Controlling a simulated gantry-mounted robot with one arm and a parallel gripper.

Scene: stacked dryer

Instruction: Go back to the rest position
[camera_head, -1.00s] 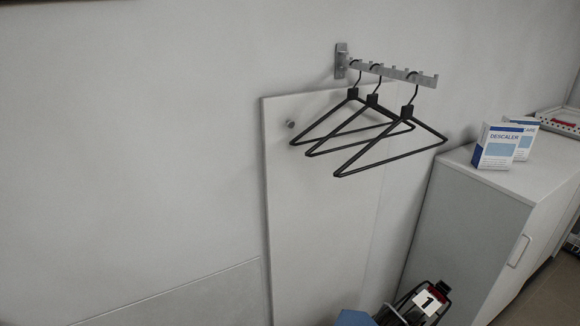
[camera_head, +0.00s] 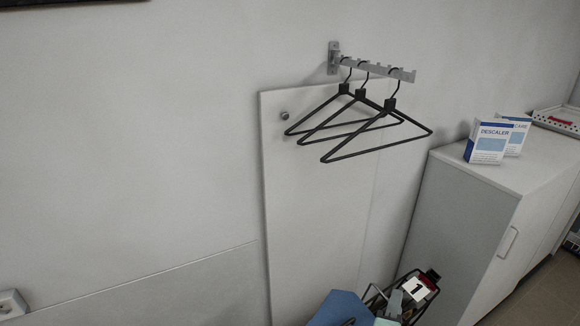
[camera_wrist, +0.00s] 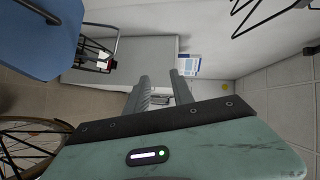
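My gripper (camera_wrist: 163,84) shows in the wrist view with its two grey fingers apart and nothing visible between them. The wrist view looks toward the cabinet and a blue and white box. In the head view I cannot clearly make out my gripper; a grey-green shape at the bottom edge may be part of it. The rest position itself is not marked in either view.
Several black hangers (camera_head: 361,120) hang from a wall rail (camera_head: 372,68). A white cabinet (camera_head: 470,215) carries a descaler box (camera_head: 487,142). A blue chair-like object (camera_head: 342,308) and a wire basket (camera_wrist: 98,58) stand low down. A spoked wheel (camera_wrist: 30,140) is at lower left.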

